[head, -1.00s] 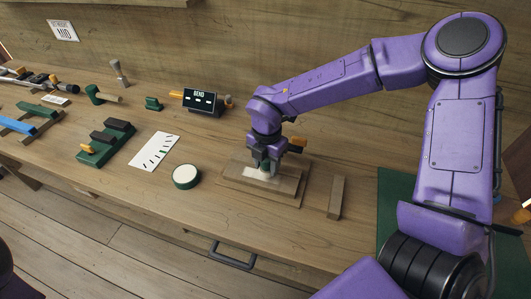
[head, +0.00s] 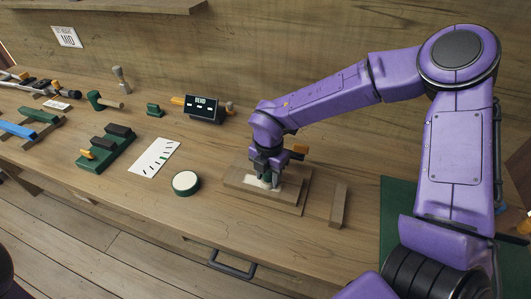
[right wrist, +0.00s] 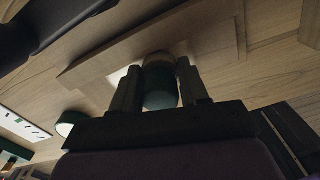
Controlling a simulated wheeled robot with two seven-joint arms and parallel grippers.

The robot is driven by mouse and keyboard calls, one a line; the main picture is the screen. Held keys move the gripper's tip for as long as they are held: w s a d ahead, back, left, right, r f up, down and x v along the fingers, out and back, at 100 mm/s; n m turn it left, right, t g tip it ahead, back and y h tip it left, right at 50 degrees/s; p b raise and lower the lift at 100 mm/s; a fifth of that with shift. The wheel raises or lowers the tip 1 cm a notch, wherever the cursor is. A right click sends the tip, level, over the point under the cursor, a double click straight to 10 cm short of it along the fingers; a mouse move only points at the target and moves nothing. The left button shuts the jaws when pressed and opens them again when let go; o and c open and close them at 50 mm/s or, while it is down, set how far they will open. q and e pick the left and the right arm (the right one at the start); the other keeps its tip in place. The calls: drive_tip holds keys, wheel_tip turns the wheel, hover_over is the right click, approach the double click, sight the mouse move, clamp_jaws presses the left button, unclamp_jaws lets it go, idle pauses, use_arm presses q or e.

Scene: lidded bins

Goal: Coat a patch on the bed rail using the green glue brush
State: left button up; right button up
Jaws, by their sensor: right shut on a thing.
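My right gripper (head: 266,178) is shut on the green glue brush (right wrist: 160,88), a short green cylinder with a pale end, held between the two fingers. It is over a wooden block (head: 291,187), which appears to be the bed rail, lying on a thin board. A pale patch (head: 254,179) shows on the block's top beside the fingers. The brush end is at or very close to the block; contact is hard to tell. The fingers hide part of the patch. My left gripper is out of view.
A round green pot with a white top (head: 185,183) and a marked white card (head: 155,158) lie to the left. A loose wooden bar (head: 339,205) lies right of the block. A dark display (head: 203,108) and green tool holders (head: 108,146) stand farther back and left.

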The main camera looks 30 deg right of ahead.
drive_tip(key=shift+w+a+r, duration=0.1)
drive_tip(key=shift+w+a, duration=0.1)
drive_tip(key=shift+a, duration=0.1)
drive_tip(key=r+p, duration=0.3)
drive_tip(key=r, duration=0.1)
drive_tip(key=shift+s+d+r, duration=0.1)
drive_tip(key=shift+s+d, duration=0.15)
drive_tip(key=shift+s, duration=0.05)
wheel_tip(320, 180, up, 2)
drive_tip(key=shift+w+p, duration=0.15)
drive_tip(key=shift+p, duration=0.75)
drive_tip(key=shift+r+p, duration=0.55)
drive_tip(key=shift+r, duration=0.3)
